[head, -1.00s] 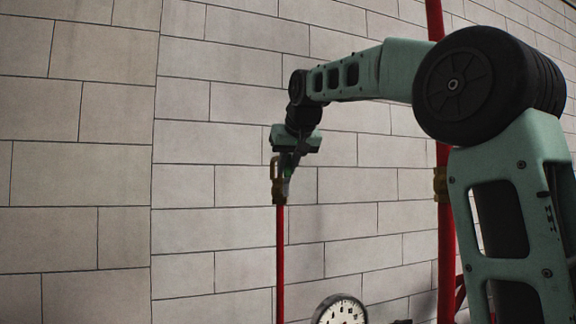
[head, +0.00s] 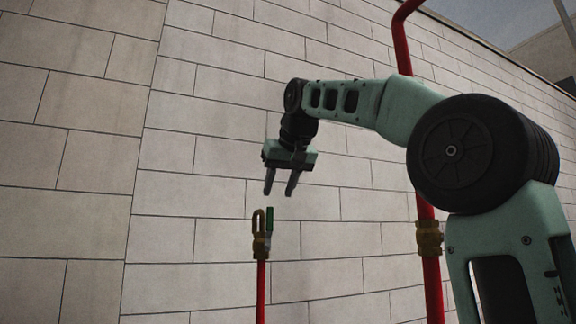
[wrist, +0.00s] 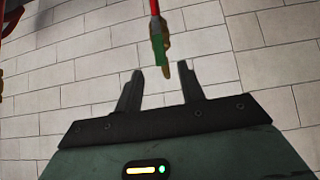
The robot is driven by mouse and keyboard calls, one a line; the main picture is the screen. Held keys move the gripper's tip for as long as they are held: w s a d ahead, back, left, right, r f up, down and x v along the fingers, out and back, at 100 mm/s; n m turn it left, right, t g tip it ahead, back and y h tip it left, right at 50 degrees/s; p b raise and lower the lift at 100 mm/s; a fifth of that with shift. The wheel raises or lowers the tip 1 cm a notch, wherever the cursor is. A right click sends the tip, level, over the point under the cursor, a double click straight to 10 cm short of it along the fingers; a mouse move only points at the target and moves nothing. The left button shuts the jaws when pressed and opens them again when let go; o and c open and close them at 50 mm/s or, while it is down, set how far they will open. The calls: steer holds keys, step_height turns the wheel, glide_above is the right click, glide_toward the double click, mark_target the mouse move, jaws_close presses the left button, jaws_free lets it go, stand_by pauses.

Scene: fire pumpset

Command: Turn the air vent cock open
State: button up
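The air vent cock (head: 261,241) is a brass fitting on top of a thin red pipe. Its green lever (head: 269,221) points straight up, in line with the pipe, beside a brass loop. In the wrist view the green lever (wrist: 158,50) and the brass part show just beyond and between my fingertips. My gripper (head: 280,193) is above the cock and a little to its right, pointing down. Its two fingers are apart with nothing between them, and they do not touch the lever. The gripper also shows in the wrist view (wrist: 162,70).
A block wall stands behind the cock. A thicker red pipe (head: 431,275) with a brass coupling (head: 429,238) rises to the right, behind my arm. The space around the cock's top and to its left looks free.

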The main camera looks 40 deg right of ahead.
steer(key=v, duration=0.7)
steer(key=shift+s+a, duration=0.1)
steer(key=w+a+f+n+g+y+b, duration=0.1)
steer(key=a+f+n+b, duration=0.1)
steer(key=a+f, duration=0.7)
steer(key=w+a+f+n+g+y+b, duration=0.15)
steer(key=a+f, duration=0.35)
steer(key=f, duration=0.8)
steer(key=a+f+n+g+y+b, duration=0.25)
steer(key=a+f, duration=0.45)
steer(key=f, duration=0.4)
steer(key=s+a+f+n+g+b, duration=0.15)
steer(key=s+a+f, duration=0.35)
steer(key=f, duration=0.5)
steer(key=s+a+f+n+b, duration=0.25)
steer(key=s+f, duration=0.35)
steer(key=f, duration=0.3)
steer(key=s+f+n+g+h+b, duration=0.1)
steer(key=s+f+g, duration=0.1)
steer(key=s+f, duration=1.1)
steer(key=shift+s+d+f+b, duration=0.3)
steer(key=shift+s+d+f, duration=0.1)
steer(key=shift+d, duration=0.05)
